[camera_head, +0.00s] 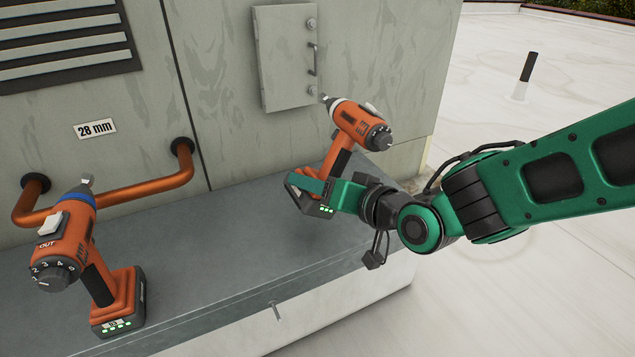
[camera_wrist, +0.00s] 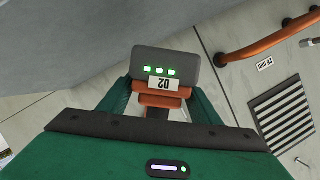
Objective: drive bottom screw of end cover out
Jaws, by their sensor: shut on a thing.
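The end cover (camera_head: 280,62) is a pale grey panel with a dark handle on the wall. Its top screw (camera_head: 310,23) and bottom screw (camera_head: 312,90) show at its right edge. My gripper (camera_head: 320,187) is shut on the handle of an orange power driver (camera_head: 352,122), held above the ledge. The driver's bit points up and left, its tip close to the bottom screw; I cannot tell whether they touch. In the wrist view my gripper (camera_wrist: 158,108) holds the driver around its grip, with the battery base (camera_wrist: 165,65) showing a label and green lights.
A second orange driver (camera_head: 70,245), marked OUT, stands on the grey ledge (camera_head: 200,240) at left. An orange pipe rail (camera_head: 130,192) sticks out from the wall behind it. A "28 mm" label (camera_head: 96,129) and a vent (camera_head: 60,40) are above. The ledge middle is clear.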

